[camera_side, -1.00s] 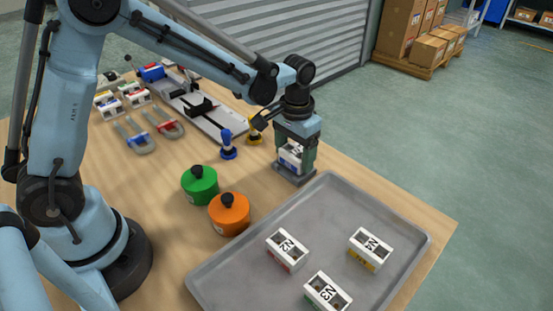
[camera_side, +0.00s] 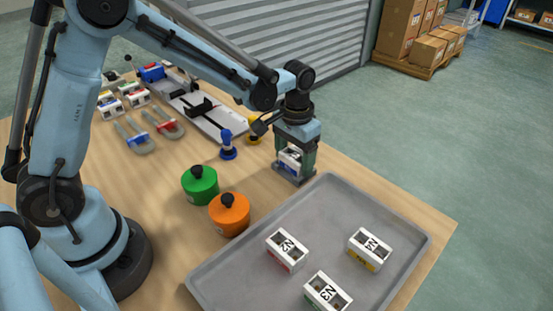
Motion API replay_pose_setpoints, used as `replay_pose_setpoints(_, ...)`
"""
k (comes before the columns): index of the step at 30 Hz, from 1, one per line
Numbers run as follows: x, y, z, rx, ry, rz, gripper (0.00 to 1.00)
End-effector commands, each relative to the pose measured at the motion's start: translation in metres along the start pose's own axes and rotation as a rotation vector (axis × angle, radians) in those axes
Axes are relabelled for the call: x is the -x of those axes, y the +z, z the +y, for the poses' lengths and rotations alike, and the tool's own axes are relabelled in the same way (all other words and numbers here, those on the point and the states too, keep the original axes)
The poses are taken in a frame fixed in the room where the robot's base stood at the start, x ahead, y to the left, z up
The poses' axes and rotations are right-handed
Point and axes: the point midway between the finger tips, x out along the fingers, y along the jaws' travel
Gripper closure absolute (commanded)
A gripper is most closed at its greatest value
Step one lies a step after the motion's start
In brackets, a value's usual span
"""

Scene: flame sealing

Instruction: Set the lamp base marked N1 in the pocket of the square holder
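A white lamp base with a blue patch (camera_side: 290,160) is between the fingers of my gripper (camera_side: 295,163). Its marking is mostly hidden by the gripper, so I cannot read it. The grey square holder (camera_side: 295,180) is directly beneath, on the wooden table by the tray's far corner. The base is upright, low over or in the pocket. The fingers hide its lower edge, so I cannot tell whether it is fully seated. The fingers appear closed on its sides.
A grey tray (camera_side: 222,268) in front holds bases N2 (camera_side: 287,250), N3 (camera_side: 327,292) and N4 (camera_side: 369,249). Green (camera_side: 200,186) and orange (camera_side: 229,215) round pots stand left of the holder. Blue (camera_side: 228,148) and yellow (camera_side: 254,132) stamp-like items stand behind.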

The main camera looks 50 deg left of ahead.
Motion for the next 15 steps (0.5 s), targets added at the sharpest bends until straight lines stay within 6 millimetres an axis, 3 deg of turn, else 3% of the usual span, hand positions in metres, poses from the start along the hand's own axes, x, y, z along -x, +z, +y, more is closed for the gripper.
replay_pose_setpoints(5,0.003,-0.001,0.000,0.000,0.000,0.008,0.00)
replay_pose_setpoints(15,0.062,0.000,0.000,0.000,0.000,0.003,0.00)
